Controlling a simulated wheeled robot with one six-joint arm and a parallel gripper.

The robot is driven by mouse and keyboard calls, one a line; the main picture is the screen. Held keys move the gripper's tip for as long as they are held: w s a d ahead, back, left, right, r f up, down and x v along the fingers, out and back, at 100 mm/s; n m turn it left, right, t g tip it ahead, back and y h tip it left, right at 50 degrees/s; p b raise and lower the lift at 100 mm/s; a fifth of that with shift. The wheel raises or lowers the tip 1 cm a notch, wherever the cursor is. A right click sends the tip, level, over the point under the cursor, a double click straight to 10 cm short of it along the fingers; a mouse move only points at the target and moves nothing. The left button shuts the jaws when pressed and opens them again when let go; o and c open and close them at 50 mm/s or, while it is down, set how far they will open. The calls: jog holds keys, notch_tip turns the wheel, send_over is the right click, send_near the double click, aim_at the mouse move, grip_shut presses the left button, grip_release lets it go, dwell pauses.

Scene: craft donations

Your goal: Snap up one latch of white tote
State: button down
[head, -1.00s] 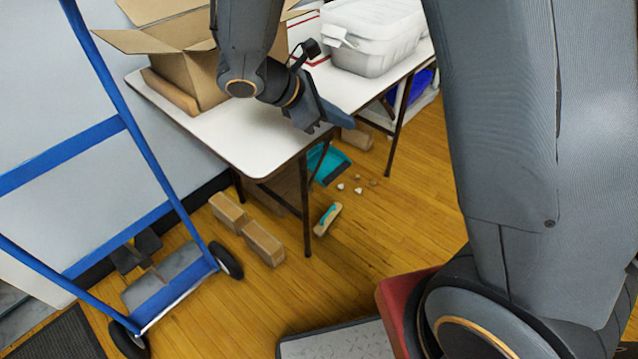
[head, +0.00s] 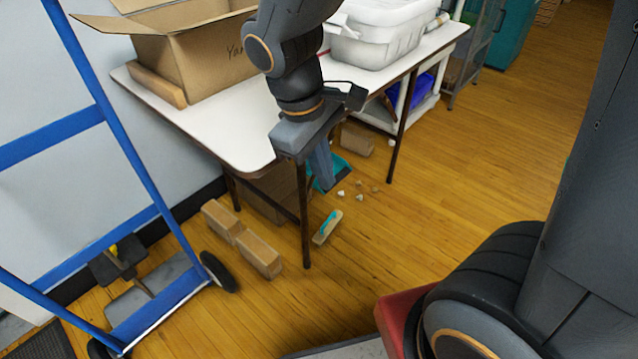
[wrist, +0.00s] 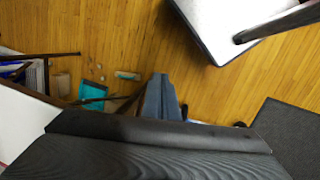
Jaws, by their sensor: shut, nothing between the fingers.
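The white tote (head: 375,38) stands on the far part of the white table in the head view, with its lid on. Only part of it shows, cut off by the top edge, and a white latch piece (head: 341,30) sticks out at its left end. My gripper (head: 322,176) is shut and empty. It points down beside the table's near right edge, well apart from the tote. In the wrist view my gripper's fingers (wrist: 160,98) are together over the floor. The tote is not in the wrist view.
An open cardboard box (head: 205,60) stands on the white table (head: 215,128), left of the tote. A blue hand truck (head: 130,150) stands at left. Brown blocks (head: 258,255), a brush (head: 327,227) and a teal dustpan (head: 330,172) lie on the floor. Open floor lies to the right.

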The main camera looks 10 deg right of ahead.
jog(key=shift+s+a+f, duration=0.2)
jog(key=shift+a+f, duration=0.1)
jog(key=shift+a, duration=0.1)
dwell(0.3)
jog(key=shift+s+d+r+m+g, duration=0.7)
jog(key=shift+s+d+r+m, duration=0.45)
jog(key=shift+s+r, duration=1.7)
jog(key=w+d+r+n+t+h, duration=0.2)
jog(key=w+d+n+h, duration=0.5)
jog(key=w+n+h, duration=0.25)
jog(key=w+a+r+n+t+h, duration=0.1)
jog(key=w+a+n+t, duration=0.2)
jog(key=w, duration=0.2)
jog(key=w+a+r+n+t+h, duration=0.1)
jog(key=w+a+r+n+t, duration=0.1)
jog(key=w, duration=0.4)
jog(key=w+a+r+n+t+h+p, duration=0.1)
jog(key=w+a+n+t, duration=0.3)
jog(key=w+a+t, duration=0.1)
jog(key=shift+w+a+r+n+t+h, duration=0.2)
jog(key=shift+w+n+t+h, duration=0.15)
jog(key=shift+w+t, duration=0.25)
